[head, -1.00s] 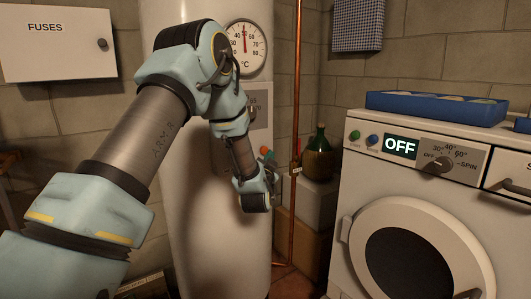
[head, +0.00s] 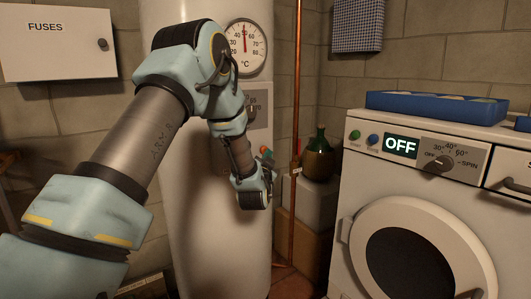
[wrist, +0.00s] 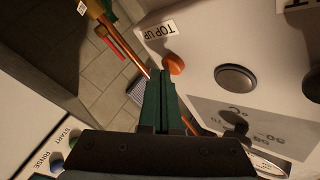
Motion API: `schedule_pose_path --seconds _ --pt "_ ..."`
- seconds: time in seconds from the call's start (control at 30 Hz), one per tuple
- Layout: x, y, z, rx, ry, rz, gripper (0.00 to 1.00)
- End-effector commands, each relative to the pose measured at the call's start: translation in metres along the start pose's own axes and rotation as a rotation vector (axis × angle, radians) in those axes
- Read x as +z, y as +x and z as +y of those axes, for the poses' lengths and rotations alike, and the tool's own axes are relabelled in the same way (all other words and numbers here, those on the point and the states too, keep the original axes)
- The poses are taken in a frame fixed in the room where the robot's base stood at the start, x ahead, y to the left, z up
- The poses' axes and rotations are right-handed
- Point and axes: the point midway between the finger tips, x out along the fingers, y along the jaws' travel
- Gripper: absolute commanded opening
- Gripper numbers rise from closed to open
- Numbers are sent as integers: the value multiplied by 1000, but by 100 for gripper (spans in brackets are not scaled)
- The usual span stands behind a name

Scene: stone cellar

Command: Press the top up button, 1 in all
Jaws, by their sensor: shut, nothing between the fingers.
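The orange top up button (wrist: 173,63) sticks out beside the TOP UP label (wrist: 160,30) on the white heater panel in the wrist view. A small orange spot (head: 264,150) shows at the panel's right edge in the head view. My gripper (wrist: 160,73) is shut and empty, its green fingers together. In the wrist view the fingertips appear just below and left of the orange button. I cannot tell whether they touch it. In the head view my wrist hides the lower part of the panel.
A round grey button (wrist: 235,77) and a dial sit on the same panel. A copper pipe (head: 296,90) runs upright to the right of the heater. The washing machine (head: 390,185) reads OFF at the right.

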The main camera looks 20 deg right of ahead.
Motion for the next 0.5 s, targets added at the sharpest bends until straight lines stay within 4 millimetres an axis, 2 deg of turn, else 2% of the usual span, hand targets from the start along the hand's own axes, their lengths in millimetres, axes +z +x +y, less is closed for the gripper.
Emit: schedule_pose_path --seconds 0.5 --pt "4 4 -4 -1 0 0 0"
